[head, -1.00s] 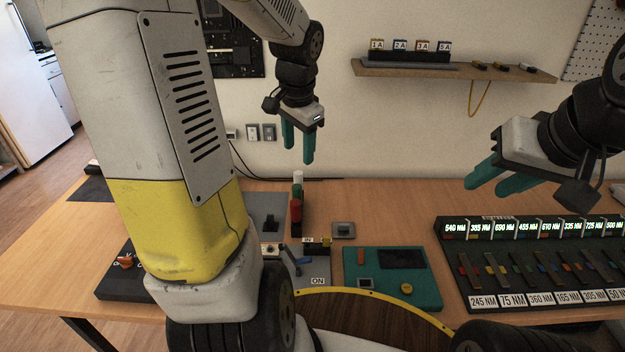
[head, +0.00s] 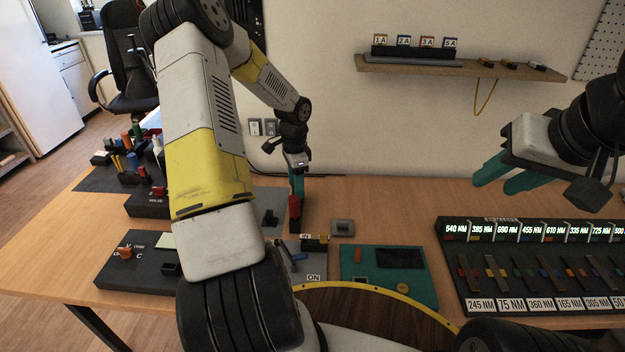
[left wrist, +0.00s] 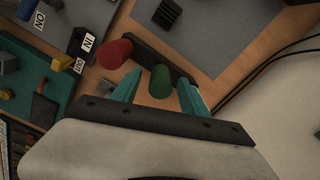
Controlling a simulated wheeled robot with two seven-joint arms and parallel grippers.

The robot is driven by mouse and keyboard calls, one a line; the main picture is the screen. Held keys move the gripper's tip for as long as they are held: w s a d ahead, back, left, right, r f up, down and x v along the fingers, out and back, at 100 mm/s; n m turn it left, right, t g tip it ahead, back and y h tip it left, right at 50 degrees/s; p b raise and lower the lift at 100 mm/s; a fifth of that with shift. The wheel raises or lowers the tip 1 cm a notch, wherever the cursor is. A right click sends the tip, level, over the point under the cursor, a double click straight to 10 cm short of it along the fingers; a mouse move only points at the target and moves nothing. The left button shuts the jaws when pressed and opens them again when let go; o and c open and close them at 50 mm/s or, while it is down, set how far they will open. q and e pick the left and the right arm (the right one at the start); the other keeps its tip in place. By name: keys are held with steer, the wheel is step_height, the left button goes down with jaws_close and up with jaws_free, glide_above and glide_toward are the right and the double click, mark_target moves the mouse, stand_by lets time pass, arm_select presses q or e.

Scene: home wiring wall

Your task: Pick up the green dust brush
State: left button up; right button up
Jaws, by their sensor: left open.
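The green dust brush appears as a round green upright handle (left wrist: 160,82) on a dark bar in the left wrist view. My left gripper (left wrist: 158,84) is open, with one teal finger on each side of the green handle. Contact is not clear. A red handle (left wrist: 115,53) stands beside it, just outside the fingers. In the head view my left gripper (head: 297,188) points down behind the red handle (head: 294,208) and largely hides the green one. My right gripper (head: 503,181) is open and empty above the right of the table.
A teal board (head: 388,290) and a black labelled panel (head: 535,265) lie at the front and right. A shelf (head: 460,67) is on the wall. Bottles and tools crowd the table's far left. Bare wood lies right of the brush holder.

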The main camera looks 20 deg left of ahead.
arm_select(q)
step_height(320, 180, down, 4)
steer(key=shift+f, duration=0.1)
jaws_close()
stand_by(0.4)
